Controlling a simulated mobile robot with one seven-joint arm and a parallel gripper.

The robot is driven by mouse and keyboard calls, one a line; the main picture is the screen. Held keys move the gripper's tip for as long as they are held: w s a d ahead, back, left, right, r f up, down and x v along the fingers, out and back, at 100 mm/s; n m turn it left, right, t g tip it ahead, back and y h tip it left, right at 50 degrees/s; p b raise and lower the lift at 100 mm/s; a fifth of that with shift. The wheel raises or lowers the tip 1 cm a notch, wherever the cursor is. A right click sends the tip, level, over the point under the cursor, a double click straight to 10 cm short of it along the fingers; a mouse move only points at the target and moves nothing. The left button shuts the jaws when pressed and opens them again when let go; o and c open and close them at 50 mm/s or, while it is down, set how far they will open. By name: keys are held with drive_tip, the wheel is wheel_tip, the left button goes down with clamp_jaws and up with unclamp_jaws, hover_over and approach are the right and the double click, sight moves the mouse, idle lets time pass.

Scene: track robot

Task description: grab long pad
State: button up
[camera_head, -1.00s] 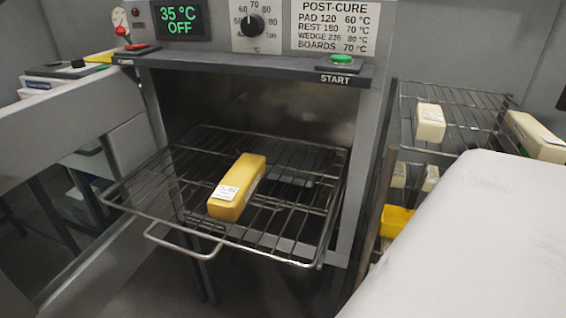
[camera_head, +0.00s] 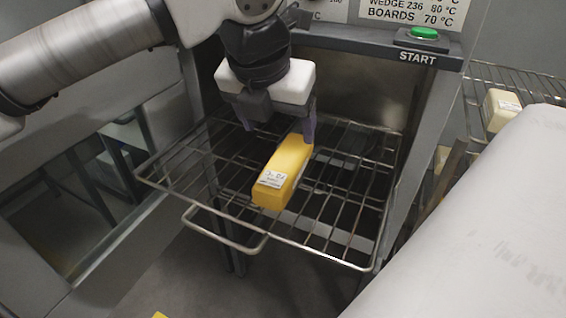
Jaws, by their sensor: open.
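A long yellow pad (camera_head: 283,175) with a white label on its near end lies on the pulled-out wire rack (camera_head: 330,225) of the oven. My gripper (camera_head: 278,135) has come in from above and points down at the far end of the pad. Its two dark fingers are apart, one left of the pad and one near its right far edge. The fingers look open, with nothing held between them. Whether a finger touches the pad cannot be told from this view.
The oven front with a green START button (camera_head: 424,33) stands above the rack. A wire shelf at right holds a pale block (camera_head: 501,109). A large white surface (camera_head: 490,230) fills the lower right. The rack around the pad is bare.

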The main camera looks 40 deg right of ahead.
sight(284, 159)
drive_tip(key=x, duration=0.6)
drive_tip(key=shift+d+f, duration=0.2)
drive_tip(key=shift+w+p+x, duration=0.1)
drive_tip(key=shift+p+x, duration=0.15)
drive_tip(key=shift+x, duration=1.1)
drive_tip(key=shift+w+p+x, duration=0.15)
drive_tip(key=shift+p+x, duration=0.05)
drive_tip(key=shift+x, duration=1.1)
drive_tip(key=shift+a, duration=0.1)
drive_tip(key=c, duration=1.1)
